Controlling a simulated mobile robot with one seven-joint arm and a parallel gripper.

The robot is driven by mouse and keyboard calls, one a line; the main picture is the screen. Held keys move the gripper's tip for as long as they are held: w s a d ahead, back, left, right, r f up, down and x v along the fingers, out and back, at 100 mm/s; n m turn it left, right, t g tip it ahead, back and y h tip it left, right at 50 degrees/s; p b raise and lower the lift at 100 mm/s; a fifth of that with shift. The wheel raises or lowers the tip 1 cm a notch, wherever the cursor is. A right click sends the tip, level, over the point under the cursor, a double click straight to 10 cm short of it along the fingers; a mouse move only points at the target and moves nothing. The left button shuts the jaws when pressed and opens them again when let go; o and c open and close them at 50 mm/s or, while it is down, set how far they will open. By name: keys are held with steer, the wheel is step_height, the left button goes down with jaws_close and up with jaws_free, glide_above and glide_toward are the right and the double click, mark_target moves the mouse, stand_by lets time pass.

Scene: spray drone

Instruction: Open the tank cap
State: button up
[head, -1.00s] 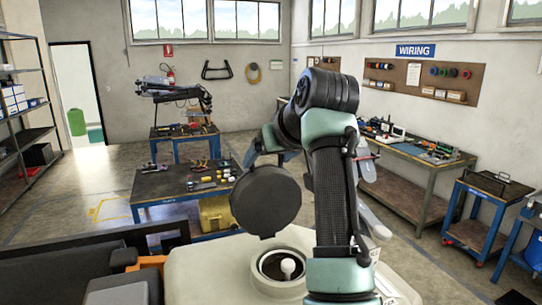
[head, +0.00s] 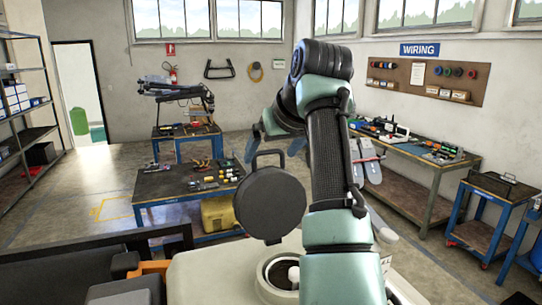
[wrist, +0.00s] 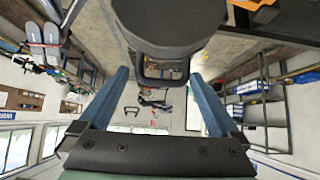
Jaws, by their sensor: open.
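The tank cap (head: 270,205) is a dark round lid. It stands upright, raised off the round opening (head: 281,272) in the cream tank (head: 215,272). Its loop handle (head: 268,155) rises above its top edge. My gripper (head: 275,148) is open at the cap's upper edge. In the wrist view, the cap (wrist: 170,25) fills the top. Its handle (wrist: 165,72) is in the gap between my two blue fingers (wrist: 158,95), with clear space on both sides, and I see no contact.
Behind the tank, a blue workbench (head: 180,185) holds small parts, with a yellow case (head: 217,213) by it. A tool bench (head: 420,160) and a blue cart (head: 487,205) stand at right. A dark shelf is at left. The floor at left is clear.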

steer(key=shift+s+d+f, duration=0.1)
steer(key=shift+s+f, duration=0.05)
steer(key=shift+f, duration=0.05)
steer(key=shift+s+r+b, duration=0.1)
steer(key=shift+b, duration=0.2)
steer(key=b+v, duration=0.5)
steer(key=v, duration=0.7)
steer(key=shift+s+d+r+b, duration=0.15)
steer(key=shift+s+r+b, duration=0.05)
steer(key=shift+r+b, duration=0.15)
